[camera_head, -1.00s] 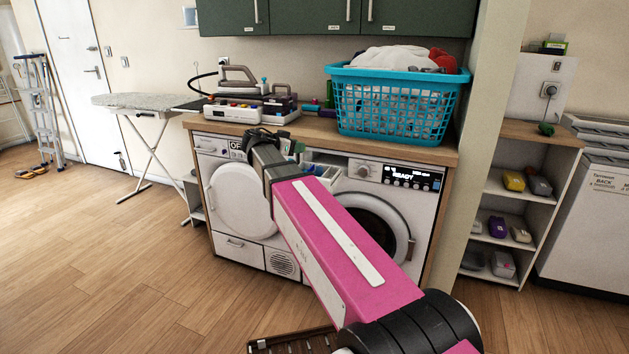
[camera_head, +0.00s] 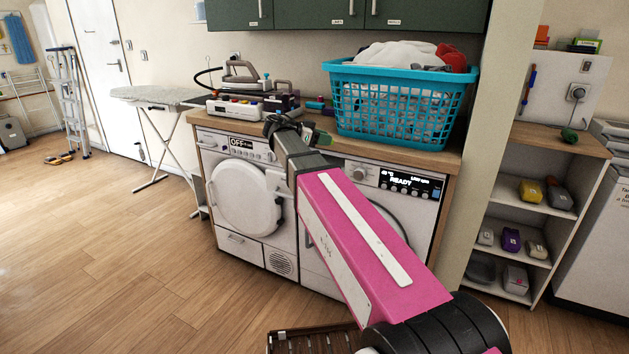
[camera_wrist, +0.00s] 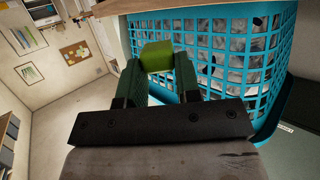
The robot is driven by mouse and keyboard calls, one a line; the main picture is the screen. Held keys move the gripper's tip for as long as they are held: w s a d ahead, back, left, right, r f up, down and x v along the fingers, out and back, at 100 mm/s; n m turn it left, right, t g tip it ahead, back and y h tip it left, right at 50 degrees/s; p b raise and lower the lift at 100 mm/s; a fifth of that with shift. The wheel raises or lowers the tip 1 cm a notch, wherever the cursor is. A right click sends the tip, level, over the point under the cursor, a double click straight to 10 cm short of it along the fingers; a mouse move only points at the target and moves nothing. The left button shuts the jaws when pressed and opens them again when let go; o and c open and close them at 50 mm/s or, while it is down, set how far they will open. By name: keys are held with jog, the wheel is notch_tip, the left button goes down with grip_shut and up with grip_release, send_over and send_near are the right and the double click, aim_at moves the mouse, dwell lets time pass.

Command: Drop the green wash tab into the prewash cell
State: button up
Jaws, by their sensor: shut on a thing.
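The green wash tab (camera_wrist: 157,57) is a small bright green block in the wrist view. My gripper (camera_wrist: 158,68) is shut on it, with a dark green finger on each side. In the head view my gripper (camera_head: 290,130) is at the far end of my pink arm, above the front edge of the wooden worktop. The washing machine (camera_head: 425,205) with the READY display stands below and to the right of it. My arm covers the washer's upper left front, so the detergent drawer and the prewash cell are hidden.
A turquoise laundry basket (camera_head: 345,105) stands on the worktop (camera_head: 445,160), close beside my gripper. An iron station (camera_head: 238,105) is to the left on the same top. A second machine (camera_head: 245,200) reads OFF. A shelf (camera_head: 527,215) stands right; open floor lies left.

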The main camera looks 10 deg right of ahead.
jog(key=shift+f, duration=2.95)
jog(key=o, duration=1)
jog(key=shift+s+a+r, duration=1.05)
jog(key=shift+a+r, duration=0.6)
jog(key=shift+r, duration=0.2)
jog(key=shift+s+a+r, duration=1.05)
jog(key=shift+a+r, duration=0.65)
jog(key=shift+r, duration=0.1)
jog(key=shift+s+a+r, duration=1.05)
jog(key=shift+a+r, duration=0.6)
jog(key=shift+r, duration=0.2)
